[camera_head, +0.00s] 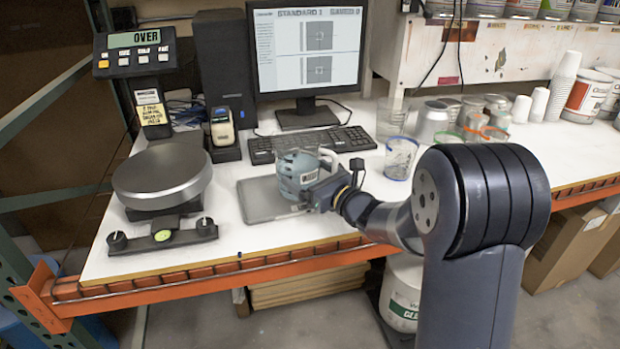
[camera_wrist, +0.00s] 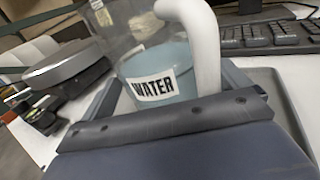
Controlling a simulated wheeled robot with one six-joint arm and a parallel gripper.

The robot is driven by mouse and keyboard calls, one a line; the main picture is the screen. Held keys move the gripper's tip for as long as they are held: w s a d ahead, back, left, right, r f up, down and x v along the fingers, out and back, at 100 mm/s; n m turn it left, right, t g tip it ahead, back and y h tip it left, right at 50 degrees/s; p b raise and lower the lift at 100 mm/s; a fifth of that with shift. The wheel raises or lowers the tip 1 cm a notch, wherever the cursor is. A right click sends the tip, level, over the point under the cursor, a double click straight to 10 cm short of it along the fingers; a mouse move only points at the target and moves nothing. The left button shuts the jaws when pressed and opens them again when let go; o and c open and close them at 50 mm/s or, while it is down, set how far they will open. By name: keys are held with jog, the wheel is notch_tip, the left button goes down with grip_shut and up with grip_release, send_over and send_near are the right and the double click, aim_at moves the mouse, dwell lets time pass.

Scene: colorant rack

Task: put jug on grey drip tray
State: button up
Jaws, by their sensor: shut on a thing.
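The jug (camera_head: 294,172) is a clear vessel with bluish contents and a white handle. In the wrist view the jug (camera_wrist: 160,76) carries a label reading WATER. My gripper (camera_head: 322,188) is shut on the jug from its right side, by the handle. The grey drip tray (camera_head: 257,207) lies flat on the white bench, and the jug appears over its right part. I cannot tell whether the jug's base touches the tray. In the wrist view my gripper (camera_wrist: 165,125) hides the lower part of the jug.
A round scale (camera_head: 162,178) stands left of the tray. A keyboard (camera_head: 312,143) and monitor (camera_head: 307,50) are behind. A clear cup (camera_head: 400,160) stands to the right, with several metal cans (camera_head: 432,120) beyond. The orange bench edge (camera_head: 230,268) runs along the front.

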jog(key=shift+f, duration=0.15)
jog(key=shift+f, duration=0.2)
jog(key=o, duration=1.1)
jog(key=shift+o, duration=0.2)
jog(key=shift+r, duration=0.2)
jog(key=b+v, duration=0.1)
jog(key=v, duration=1.1)
jog(key=shift+f, duration=0.1)
